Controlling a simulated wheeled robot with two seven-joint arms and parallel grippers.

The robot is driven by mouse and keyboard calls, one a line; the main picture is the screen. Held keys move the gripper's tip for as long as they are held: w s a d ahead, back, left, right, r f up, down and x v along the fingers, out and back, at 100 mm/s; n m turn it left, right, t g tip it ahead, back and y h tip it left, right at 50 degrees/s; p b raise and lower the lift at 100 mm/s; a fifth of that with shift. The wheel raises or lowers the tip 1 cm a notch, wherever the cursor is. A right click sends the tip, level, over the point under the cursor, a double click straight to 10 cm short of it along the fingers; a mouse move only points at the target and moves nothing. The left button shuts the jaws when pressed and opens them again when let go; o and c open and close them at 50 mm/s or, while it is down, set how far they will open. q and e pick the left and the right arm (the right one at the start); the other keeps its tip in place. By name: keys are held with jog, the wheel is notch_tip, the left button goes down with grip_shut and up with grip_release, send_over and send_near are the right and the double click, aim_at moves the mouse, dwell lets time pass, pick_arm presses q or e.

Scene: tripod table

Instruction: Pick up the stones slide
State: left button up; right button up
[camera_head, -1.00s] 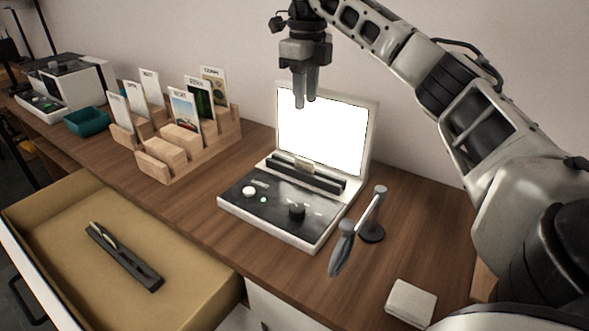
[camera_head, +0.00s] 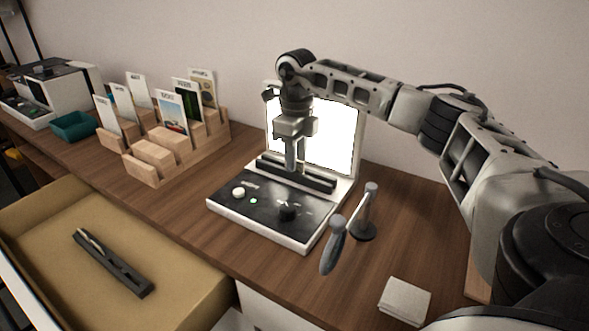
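My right gripper (camera_head: 293,160) points down at the dark slotted bar (camera_head: 318,180) of the light-screen device (camera_head: 250,225). Its fingertips are at the slot, where a small light-coloured piece stood in the earlier frame. The fingers now cover that spot, so I cannot tell whether they hold anything. A wooden rack (camera_head: 150,172) at the left holds several picture cards. One at the back right, a brownish card (camera_head: 203,88), has a small label too blurred to read surely. I cannot confirm which card is the stones slide. My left gripper is not in view.
A grey-handled stand (camera_head: 368,210) is right of the device, and a white square block (camera_head: 404,301) lies near the front edge. An open drawer (camera_head: 190,300) holds a dark narrow holder (camera_head: 112,262). A teal bowl (camera_head: 74,126) sits left of the rack.

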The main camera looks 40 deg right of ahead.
jog(key=shift+f, duration=0.45)
grip_shut()
jog(key=shift+r, duration=0.2)
